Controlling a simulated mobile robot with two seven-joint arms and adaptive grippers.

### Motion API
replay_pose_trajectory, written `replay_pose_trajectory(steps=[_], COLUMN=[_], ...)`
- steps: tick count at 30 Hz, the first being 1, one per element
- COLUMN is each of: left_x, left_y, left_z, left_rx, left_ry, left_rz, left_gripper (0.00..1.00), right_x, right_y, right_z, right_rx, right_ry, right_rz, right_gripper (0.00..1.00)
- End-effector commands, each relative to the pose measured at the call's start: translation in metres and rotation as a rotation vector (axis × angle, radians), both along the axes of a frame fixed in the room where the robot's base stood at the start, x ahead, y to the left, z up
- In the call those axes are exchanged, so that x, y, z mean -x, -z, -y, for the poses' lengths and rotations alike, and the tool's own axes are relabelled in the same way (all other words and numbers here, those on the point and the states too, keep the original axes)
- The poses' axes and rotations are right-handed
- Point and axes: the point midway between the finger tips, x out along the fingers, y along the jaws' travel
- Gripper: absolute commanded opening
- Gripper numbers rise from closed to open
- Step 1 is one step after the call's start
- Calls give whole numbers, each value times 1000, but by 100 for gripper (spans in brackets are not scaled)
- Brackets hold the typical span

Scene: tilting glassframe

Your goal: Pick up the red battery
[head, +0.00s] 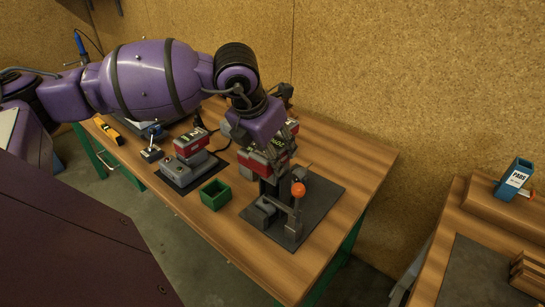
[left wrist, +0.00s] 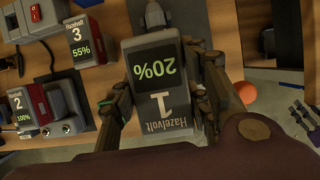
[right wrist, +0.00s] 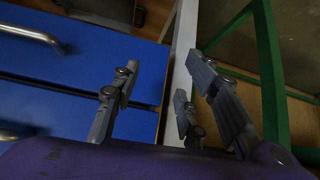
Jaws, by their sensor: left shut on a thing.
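My left gripper (head: 284,138) is shut on a battery (head: 254,162) with a red side, over the dark fixture. In the left wrist view, this battery (left wrist: 155,80) sits between the fingers, marked 1 and 20%. Its top there looks dark grey. A second battery (head: 188,142), red and grey, sits in the charger on a dark plate; it seems to be the one marked 2 and 100% in the left wrist view (left wrist: 30,107). A battery marked 3 and 55% (left wrist: 80,40) stands beside it there. My right gripper (right wrist: 155,95) is open and empty, shown only in the right wrist view.
The fixture's dark plate (head: 325,190) carries a lever with an orange ball (head: 298,189). A small green box (head: 215,194) stands between the plates. A yellow tool (head: 108,131) lies at the table's left. A second table with a blue box (head: 513,178) is at the right.

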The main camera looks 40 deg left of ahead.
Motion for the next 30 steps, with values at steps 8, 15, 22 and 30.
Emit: replay_pose_trajectory(steps=[8,15,22,30], left_x=[-1,-1,6,46], left_y=[-1,-14,-53,-104], left_z=[0,0,1,6], left_rx=[0,0,-1,-1], left_ry=[0,0,1,1], left_rz=[2,8,13,22], left_gripper=[11,11,11,6], right_x=[0,-7,-22,-38], right_y=[0,-9,-28,-57], right_z=[0,-1,-7,-16], right_rx=[1,-4,-16,-31], right_ry=[1,6,8,-8], right_rz=[0,17,46,85], right_gripper=[40,40,40,40])
